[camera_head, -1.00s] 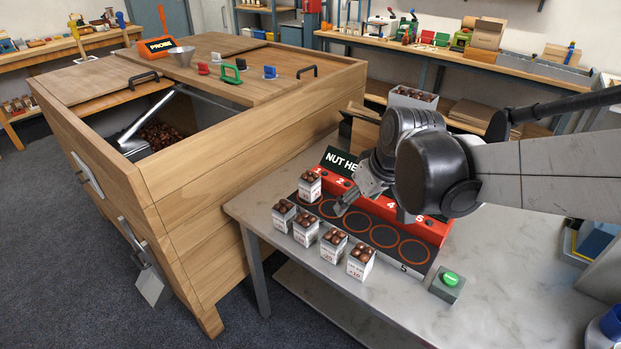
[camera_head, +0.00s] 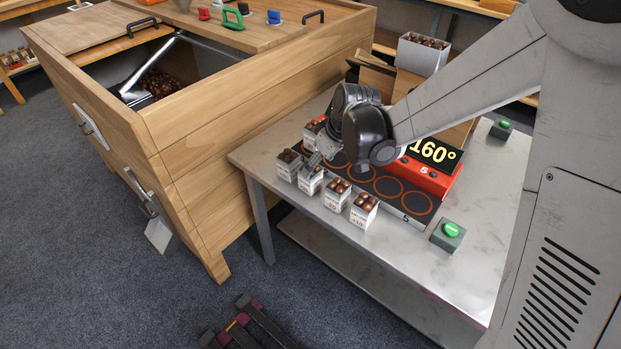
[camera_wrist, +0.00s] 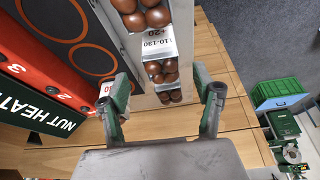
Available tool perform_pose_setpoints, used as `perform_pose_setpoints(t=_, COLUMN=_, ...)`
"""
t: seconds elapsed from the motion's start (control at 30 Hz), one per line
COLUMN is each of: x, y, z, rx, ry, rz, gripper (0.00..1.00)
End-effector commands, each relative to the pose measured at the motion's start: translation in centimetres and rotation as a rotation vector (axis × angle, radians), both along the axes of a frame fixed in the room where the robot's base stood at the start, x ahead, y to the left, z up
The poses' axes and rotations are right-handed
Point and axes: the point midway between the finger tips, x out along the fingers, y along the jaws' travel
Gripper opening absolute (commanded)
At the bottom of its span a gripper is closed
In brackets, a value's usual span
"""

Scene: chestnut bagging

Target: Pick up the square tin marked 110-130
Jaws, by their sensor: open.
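The square tin marked 110-130 (camera_wrist: 160,43) shows its white label in the wrist view, in a row of tins filled with brown chestnuts. Which chestnut heap belongs to that label is hard to tell. My gripper (camera_wrist: 163,88) is open, its fingers on either side of the row's lower tins. In the head view, my gripper (camera_head: 318,160) is low over the left part of the row, beside a tin (camera_head: 310,179).
The heater plate (camera_head: 408,214) with ringed spots lies behind the row, with one tin (camera_head: 314,126) at its left end. A red unit (camera_head: 428,178) carries a 160° display. A green button (camera_head: 449,231) stands at right. The wooden bin (camera_head: 190,135) is left of the table.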

Motion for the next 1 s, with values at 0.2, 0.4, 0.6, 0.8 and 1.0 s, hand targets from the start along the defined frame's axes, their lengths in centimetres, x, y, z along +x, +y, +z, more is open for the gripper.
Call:
perform_pose_setpoints(t=0.2, x=0.8, y=0.9, z=-2.9, rx=0.0, ry=0.0, rz=0.001, gripper=0.64)
perform_pose_setpoints(t=0.4, x=1.0, y=1.2, z=-3.8, rx=-0.001, ry=-0.001, rz=0.0, gripper=0.64)
perform_pose_setpoints(t=0.6, x=1.5, y=2.0, z=-5.3, rx=0.0, ry=0.0, rz=0.0, gripper=0.64)
perform_pose_setpoints(t=0.8, x=2.3, y=3.0, z=-7.5, rx=-0.001, ry=0.0, rz=0.0, gripper=0.64)
perform_pose_setpoints(t=1.0, x=2.5, y=3.3, z=-8.4, rx=-0.001, ry=-0.001, rz=0.0, gripper=0.64)
